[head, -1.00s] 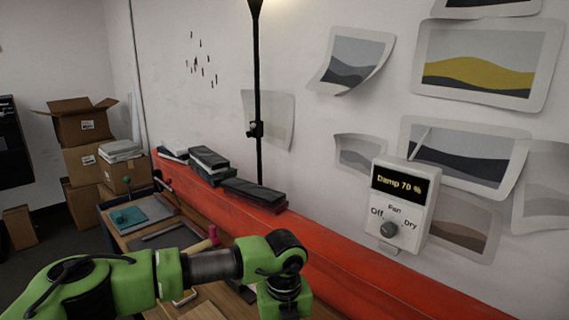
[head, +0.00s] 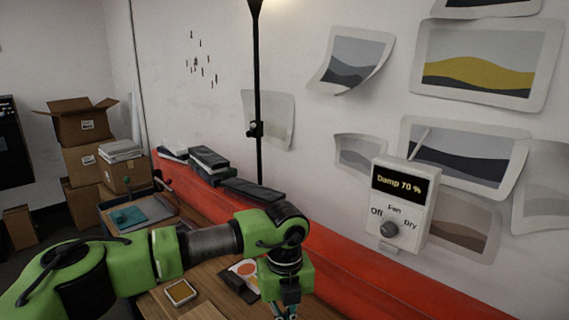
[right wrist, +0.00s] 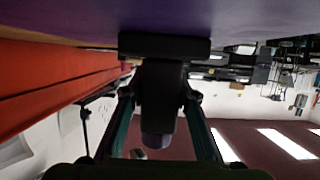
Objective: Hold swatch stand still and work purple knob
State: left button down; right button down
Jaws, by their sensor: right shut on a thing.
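A small dark stand (head: 239,283) with a pale card bearing an orange patch stands on the wooden bench in the head view; it may be the swatch stand. My left gripper (head: 286,311) hangs just right of it, cut by the bottom edge, its fingertips out of sight. In the right wrist view, my right gripper (right wrist: 160,92) is shut on a dark block (right wrist: 162,75) that meets a wide dark bar. I cannot tell what this thing is. A purple surface (right wrist: 70,15) spans the top behind it.
A white fan control (head: 404,205) with a dark dial is on the wall, reading "Damp 70 %". A red rail (head: 350,275) runs along the bench's wall side. Boxes (head: 90,150) stand at the far left.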

jog(key=shift+f, duration=0.1)
pick_arm(q)
jog(key=shift+r, duration=0.3)
pick_arm(e)
jog(key=c, duration=1.5)
grip_release()
